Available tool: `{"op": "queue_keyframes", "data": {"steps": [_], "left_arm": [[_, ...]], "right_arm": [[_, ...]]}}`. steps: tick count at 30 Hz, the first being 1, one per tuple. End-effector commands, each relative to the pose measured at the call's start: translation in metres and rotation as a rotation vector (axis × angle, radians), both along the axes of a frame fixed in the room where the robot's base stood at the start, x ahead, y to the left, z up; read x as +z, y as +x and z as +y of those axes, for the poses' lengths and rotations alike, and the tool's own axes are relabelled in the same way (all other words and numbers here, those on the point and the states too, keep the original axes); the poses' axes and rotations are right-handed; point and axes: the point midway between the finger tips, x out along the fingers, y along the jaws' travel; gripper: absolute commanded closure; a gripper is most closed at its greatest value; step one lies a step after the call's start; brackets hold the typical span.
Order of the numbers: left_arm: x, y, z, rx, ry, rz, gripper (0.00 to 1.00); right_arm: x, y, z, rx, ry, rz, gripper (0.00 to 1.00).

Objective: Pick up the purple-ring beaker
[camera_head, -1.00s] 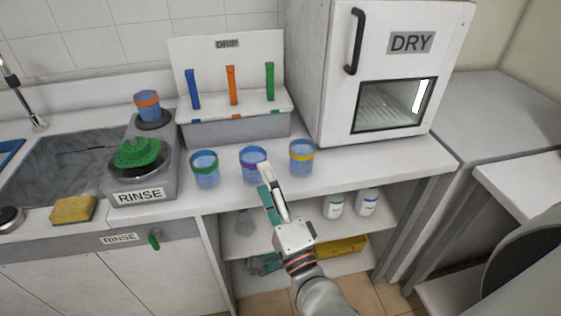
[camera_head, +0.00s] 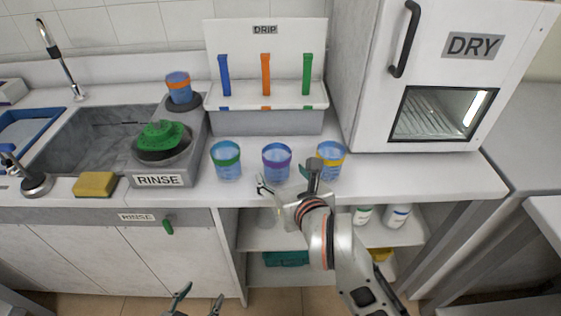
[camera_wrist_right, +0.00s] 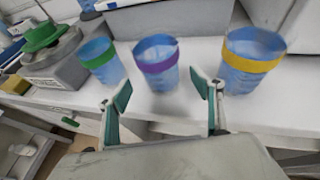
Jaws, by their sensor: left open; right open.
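The purple-ring beaker (camera_head: 277,167), a blue cup with a purple band, stands upright on the counter between two other beakers. In the right wrist view it (camera_wrist_right: 158,68) stands upright ahead of my open fingers, roughly between them. My right gripper (camera_head: 283,179) is open and empty at the counter's front edge, just in front of this beaker; its fingers also show in the right wrist view (camera_wrist_right: 162,92). The fingers look apart from the beaker. My left gripper (camera_head: 199,298) is open and empty at the bottom edge, low before the cabinet; only its fingertips show.
A green-ring beaker (camera_head: 227,165) stands left of the purple-ring one, and a yellow-ring beaker (camera_head: 329,165) close on its right. Behind is the DRIP rack (camera_head: 262,122). The RINSE unit (camera_head: 160,180) is left, the DRY oven (camera_head: 440,80) right.

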Motion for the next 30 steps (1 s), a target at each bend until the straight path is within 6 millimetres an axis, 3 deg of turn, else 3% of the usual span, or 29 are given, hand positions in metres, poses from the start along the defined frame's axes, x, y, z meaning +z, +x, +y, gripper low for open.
{"op": "queue_keyframes", "data": {"steps": [13, 23, 24, 29, 30], "left_arm": [[-0.002, -0.007, -0.001, -0.001, 0.000, 0.014, 0.42], [0.000, -0.004, -0.001, -0.002, -0.001, 0.008, 0.42], [0.000, -0.004, -0.001, -0.002, -0.001, 0.008, 0.42], [0.000, -0.004, -0.001, -0.002, -0.001, 0.008, 0.42], [0.000, -0.004, -0.001, -0.002, -0.001, 0.007, 0.42]], "right_arm": [[-0.021, 0.049, 0.013, -0.002, -0.002, -0.001, 0.34], [-0.026, 0.057, 0.015, -0.002, 0.000, -0.001, 0.34], [-0.026, 0.057, 0.015, -0.001, -0.001, -0.001, 0.37], [-0.026, 0.057, 0.015, -0.001, -0.001, -0.001, 0.78], [-0.026, 0.057, 0.015, -0.001, -0.001, -0.001, 0.78]]}}
